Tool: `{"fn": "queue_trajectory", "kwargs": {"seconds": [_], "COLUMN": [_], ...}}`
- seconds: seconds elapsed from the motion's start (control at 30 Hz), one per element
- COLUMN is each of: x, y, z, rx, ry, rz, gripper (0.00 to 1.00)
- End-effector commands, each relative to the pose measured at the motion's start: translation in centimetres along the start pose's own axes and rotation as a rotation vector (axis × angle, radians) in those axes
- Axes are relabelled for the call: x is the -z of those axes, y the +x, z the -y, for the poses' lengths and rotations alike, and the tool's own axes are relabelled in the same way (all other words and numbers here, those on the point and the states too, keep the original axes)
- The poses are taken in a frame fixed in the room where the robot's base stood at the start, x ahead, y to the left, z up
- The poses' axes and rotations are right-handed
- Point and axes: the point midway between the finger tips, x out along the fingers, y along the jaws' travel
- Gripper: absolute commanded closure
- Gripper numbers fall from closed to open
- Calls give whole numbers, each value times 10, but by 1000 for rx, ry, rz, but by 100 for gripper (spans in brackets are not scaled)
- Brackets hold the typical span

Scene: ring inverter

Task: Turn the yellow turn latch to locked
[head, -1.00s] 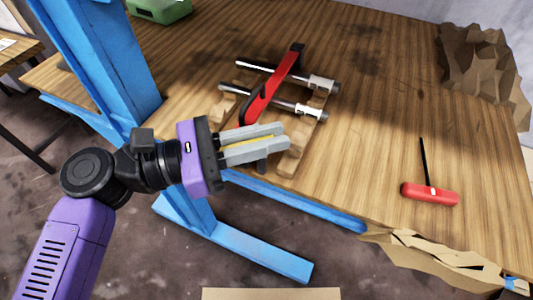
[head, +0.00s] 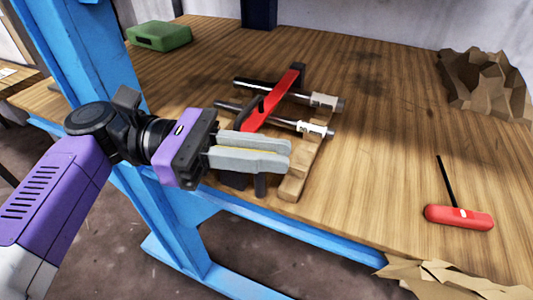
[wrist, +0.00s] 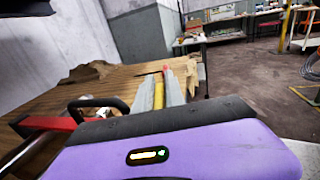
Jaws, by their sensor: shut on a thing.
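The yellow turn latch (head: 246,149) shows only as a thin strip between the fingers of my gripper (head: 289,156), at the table's front edge. In the wrist view the latch (wrist: 159,96) is a long yellow bar lying between the two grey fingers (wrist: 160,80). My gripper is shut on it. The fingers cover most of the latch, so its mount and turn angle cannot be made out.
Just behind are a red clamp (head: 272,102), metal rods and a wooden block (head: 296,181) on the table. A red-handled tool (head: 459,217) lies to the right. A green case (head: 159,36) stands at the back left. The right middle of the table is clear.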

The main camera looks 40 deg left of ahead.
Motion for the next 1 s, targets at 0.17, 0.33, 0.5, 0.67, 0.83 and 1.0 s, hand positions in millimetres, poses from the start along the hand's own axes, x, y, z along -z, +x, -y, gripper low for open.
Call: {"fn": "queue_trajectory", "kwargs": {"seconds": [0.17, 0.33, 0.5, 0.67, 0.83, 1.0], "x": [1, 1, 1, 1, 0, -1], "y": [0, 0, 0, 0, 0, 0], "z": [0, 0, 0, -1, -1, -1], "rx": [-1, -2, -2, -3, -4, -14], "ry": [-1, -2, -1, -1, 0, 0], "rz": [-3, -3, -2, -2, -1, 0], "gripper": [100, 76, 64, 64, 64, 64]}}
